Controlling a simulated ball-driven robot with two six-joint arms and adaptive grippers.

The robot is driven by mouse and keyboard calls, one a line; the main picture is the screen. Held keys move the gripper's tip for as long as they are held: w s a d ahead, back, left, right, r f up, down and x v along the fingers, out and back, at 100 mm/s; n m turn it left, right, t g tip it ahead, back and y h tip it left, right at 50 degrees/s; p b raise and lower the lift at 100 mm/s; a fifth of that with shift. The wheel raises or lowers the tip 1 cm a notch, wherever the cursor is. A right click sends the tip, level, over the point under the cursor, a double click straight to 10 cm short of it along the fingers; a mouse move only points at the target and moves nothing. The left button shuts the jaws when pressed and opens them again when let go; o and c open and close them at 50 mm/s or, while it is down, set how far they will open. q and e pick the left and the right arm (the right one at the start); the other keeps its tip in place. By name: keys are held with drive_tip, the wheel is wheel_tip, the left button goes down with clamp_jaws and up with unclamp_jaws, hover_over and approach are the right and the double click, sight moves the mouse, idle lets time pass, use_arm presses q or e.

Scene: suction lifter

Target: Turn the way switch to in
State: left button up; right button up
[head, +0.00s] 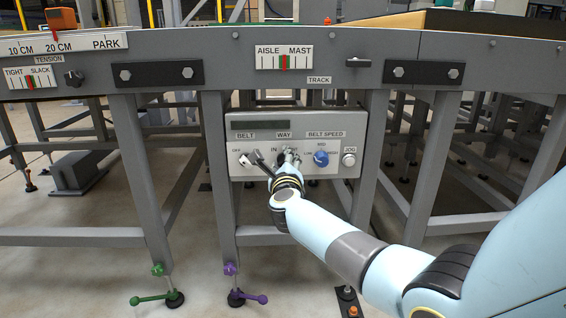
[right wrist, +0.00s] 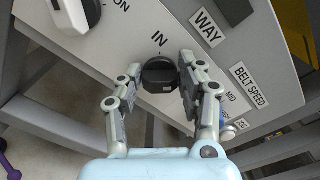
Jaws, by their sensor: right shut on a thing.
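The way switch is a black knob (right wrist: 160,75) on the light grey control panel (head: 235,124), just beside the printed word IN. My right gripper (right wrist: 158,90) is shut on this knob, with one finger on each side of it. In the head view my right gripper (head: 277,160) reaches the panel below the WAY label and hides most of the switch. I cannot tell which way the knob points. My left gripper is not in view.
The white belt switch (head: 245,160) sits left of the way switch. The blue belt speed knob (head: 321,158) and the jog button (head: 349,160) sit to its right. A grey frame beam (head: 210,60) runs above the panel, with frame legs on both sides.

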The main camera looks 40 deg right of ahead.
drive_tip(key=n+p, duration=0.2)
drive_tip(key=n, duration=0.2)
drive_tip(key=shift+a, duration=0.1)
drive_tip(key=n+p, duration=0.1)
drive_tip(key=n, duration=0.2)
drive_tip(key=n+p, duration=0.1)
drive_tip(key=n, duration=0.3)
drive_tip(key=n+p, duration=0.1)
drive_tip(key=n, duration=0.2)
drive_tip(key=shift+f+n+p, duration=0.3)
drive_tip(key=shift+f+n, duration=0.05)
drive_tip(key=shift+n, duration=0.05)
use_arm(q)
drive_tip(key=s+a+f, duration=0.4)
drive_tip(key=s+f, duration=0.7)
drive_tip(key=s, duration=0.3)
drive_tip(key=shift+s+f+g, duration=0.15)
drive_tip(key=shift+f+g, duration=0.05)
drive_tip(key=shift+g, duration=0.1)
use_arm(e)
drive_tip(key=shift+f+n, duration=0.2)
drive_tip(key=shift+n, duration=1.3)
drive_tip(key=o, duration=1.1)
use_arm(q)
drive_tip(key=shift+p, duration=0.3)
use_arm(e)
drive_tip(key=v, duration=1.2)
drive_tip(key=shift+s, duration=0.1)
